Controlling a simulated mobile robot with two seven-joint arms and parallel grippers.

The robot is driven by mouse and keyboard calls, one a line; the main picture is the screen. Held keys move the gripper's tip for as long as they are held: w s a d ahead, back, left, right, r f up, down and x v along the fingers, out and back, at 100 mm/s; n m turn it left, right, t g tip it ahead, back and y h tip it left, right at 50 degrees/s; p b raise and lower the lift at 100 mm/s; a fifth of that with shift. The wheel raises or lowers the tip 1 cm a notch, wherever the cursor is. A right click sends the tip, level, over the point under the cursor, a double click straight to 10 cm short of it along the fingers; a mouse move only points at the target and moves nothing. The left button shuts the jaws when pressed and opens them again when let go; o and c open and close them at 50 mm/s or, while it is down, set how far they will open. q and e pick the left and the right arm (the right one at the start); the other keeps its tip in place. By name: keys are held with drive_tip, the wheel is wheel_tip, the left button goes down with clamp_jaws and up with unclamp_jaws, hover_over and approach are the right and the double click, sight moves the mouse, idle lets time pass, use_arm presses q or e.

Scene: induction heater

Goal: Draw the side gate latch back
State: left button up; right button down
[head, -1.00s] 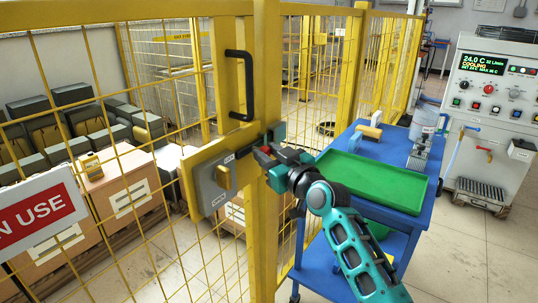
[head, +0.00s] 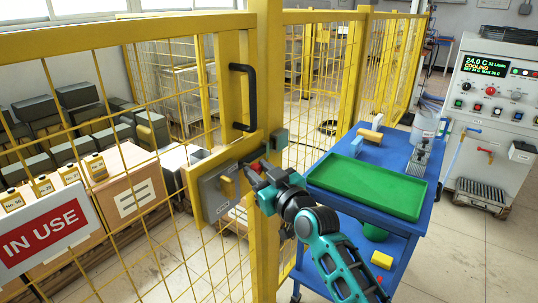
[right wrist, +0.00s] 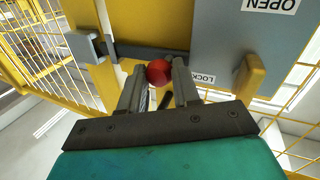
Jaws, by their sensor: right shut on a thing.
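The side gate latch is a grey box (head: 213,195) on a yellow plate, with a dark sliding bar (right wrist: 150,50) and a red knob (right wrist: 158,72). My right gripper (head: 254,172) is shut on the red knob, which shows between its fingertips in the right wrist view (right wrist: 158,90). The grey keeper (head: 279,139) sits on the post to the right; it also shows in the right wrist view (right wrist: 85,47). The bar's end is close to the keeper; I cannot tell whether any of it is inside. My left gripper is not in view.
A black gate handle (head: 243,97) is above the latch. The yellow post (head: 266,230) is close to my right arm. A blue cart (head: 405,155) with a green tray (head: 365,185) stands to the right. An "IN USE" sign (head: 45,235) hangs at left.

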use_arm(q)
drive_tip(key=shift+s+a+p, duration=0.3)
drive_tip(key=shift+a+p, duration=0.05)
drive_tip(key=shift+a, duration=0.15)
use_arm(e)
drive_tip(key=shift+s+a+f, duration=0.1)
drive_tip(key=shift+s+a, duration=0.5)
drive_tip(key=shift+s, duration=0.2)
drive_tip(key=c, duration=0.8)
unclamp_jaws()
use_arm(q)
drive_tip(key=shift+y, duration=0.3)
use_arm(e)
drive_tip(key=shift+d, duration=0.1)
use_arm(q)
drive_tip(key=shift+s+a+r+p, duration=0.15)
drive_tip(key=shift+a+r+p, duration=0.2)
drive_tip(key=shift+p, duration=0.3)
use_arm(e)
drive_tip(key=v, duration=1.2)
drive_tip(key=shift+s, duration=0.4)
